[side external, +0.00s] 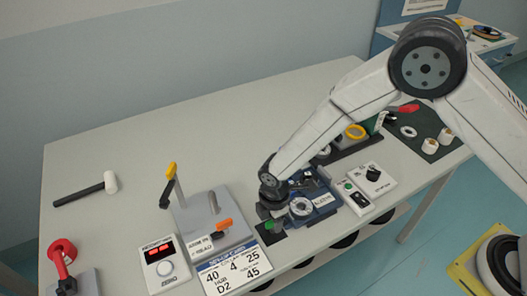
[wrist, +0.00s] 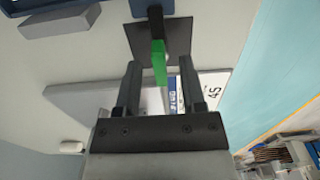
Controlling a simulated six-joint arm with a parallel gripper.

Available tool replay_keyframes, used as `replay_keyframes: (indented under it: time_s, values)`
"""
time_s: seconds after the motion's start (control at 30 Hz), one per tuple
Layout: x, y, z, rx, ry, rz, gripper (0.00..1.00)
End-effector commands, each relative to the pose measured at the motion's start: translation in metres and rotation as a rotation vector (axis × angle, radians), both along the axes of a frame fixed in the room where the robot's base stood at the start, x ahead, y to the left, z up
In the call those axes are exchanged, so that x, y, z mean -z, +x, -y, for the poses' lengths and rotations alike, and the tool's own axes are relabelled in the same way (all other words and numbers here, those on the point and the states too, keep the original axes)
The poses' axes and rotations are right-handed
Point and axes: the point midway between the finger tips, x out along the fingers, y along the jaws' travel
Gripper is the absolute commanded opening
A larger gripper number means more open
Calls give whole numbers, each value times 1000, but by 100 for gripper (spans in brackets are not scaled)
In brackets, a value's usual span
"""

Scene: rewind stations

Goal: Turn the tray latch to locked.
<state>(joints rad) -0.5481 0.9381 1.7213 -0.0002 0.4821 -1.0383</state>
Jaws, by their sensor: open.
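A lever with a green grip (wrist: 158,62), apparently the tray latch, stands on a dark square plate (wrist: 147,40). In the side external view the green grip (side external: 269,225) shows just below my gripper (side external: 272,212), at the table's front edge. In the wrist view my gripper (wrist: 159,66) is open, with one finger on each side of the green grip and visible gaps between. Whether either finger touches it cannot be told. The latch's pivot is mostly hidden, and I cannot read any locked marking.
A grey fixture (side external: 190,222) with an orange-handled lever (side external: 222,225) stands left of the latch. A label card (side external: 234,272) lies in front of it. A blue device (side external: 318,208) and a switch box (side external: 371,179) stand to the right. The table's back middle is clear.

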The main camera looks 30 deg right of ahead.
Motion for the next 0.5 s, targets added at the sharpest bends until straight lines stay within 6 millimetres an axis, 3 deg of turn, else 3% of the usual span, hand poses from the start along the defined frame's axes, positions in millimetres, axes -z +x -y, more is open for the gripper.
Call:
replay_keyframes:
  time_s: [0.27,0.5]
  values:
    - [-17,1,0,0,2,3,51]
    - [-44,1,-1,0,2,3,51]
